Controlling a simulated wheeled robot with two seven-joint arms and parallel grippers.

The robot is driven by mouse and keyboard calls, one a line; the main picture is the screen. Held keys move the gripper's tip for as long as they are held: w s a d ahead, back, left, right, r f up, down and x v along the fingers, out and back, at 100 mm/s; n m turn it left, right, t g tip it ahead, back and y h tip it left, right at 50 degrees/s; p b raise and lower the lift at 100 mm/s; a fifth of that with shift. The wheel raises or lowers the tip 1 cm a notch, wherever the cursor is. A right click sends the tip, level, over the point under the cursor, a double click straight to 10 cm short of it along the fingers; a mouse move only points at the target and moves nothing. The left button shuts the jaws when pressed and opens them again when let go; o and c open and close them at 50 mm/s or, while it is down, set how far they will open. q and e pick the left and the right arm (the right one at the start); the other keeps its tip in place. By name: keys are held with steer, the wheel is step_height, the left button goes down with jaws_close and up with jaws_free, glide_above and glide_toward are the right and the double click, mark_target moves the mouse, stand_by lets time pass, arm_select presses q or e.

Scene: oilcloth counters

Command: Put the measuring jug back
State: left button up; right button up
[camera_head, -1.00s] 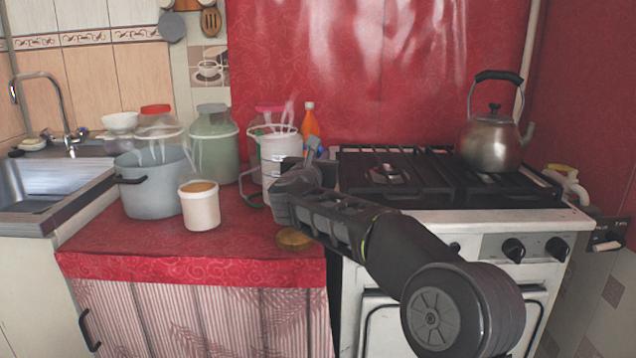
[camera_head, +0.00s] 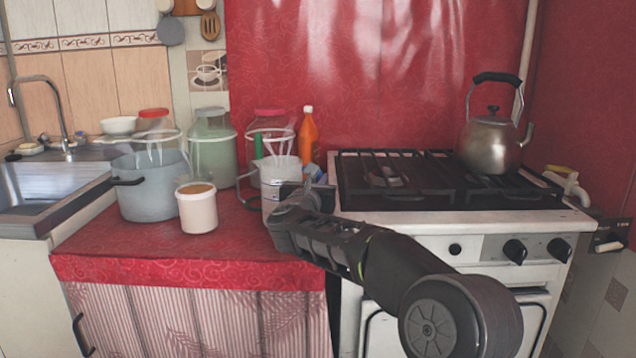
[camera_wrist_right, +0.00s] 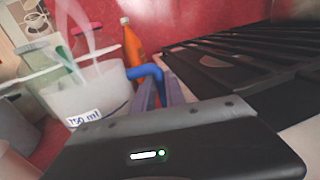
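The measuring jug (camera_head: 272,182) is whitish and stands out beside the jars on the red counter (camera_head: 130,245). In the right wrist view the jug (camera_wrist_right: 88,98) shows a "750 ml" label and a blue handle (camera_wrist_right: 147,72). My right gripper (camera_head: 312,176) is at the jug's right side. In the right wrist view its fingers (camera_wrist_right: 166,95) close around the blue handle. My arm hides part of the jug's base, so I cannot tell whether it touches the counter. My left gripper is not in view.
A grey pot (camera_head: 152,190) and a white tub (camera_head: 197,210) stand to the left. A green jar (camera_head: 213,150) and an orange bottle (camera_head: 308,138) stand behind. The stove (camera_head: 430,180) with a kettle (camera_head: 492,142) is to the right. The counter's front left is clear.

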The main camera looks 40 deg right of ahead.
steer(key=o, duration=0.4)
steer(key=shift+r, duration=0.1)
steer(key=shift+r, duration=0.1)
steer(key=v, duration=1.2)
steer(key=shift+p, duration=0.35)
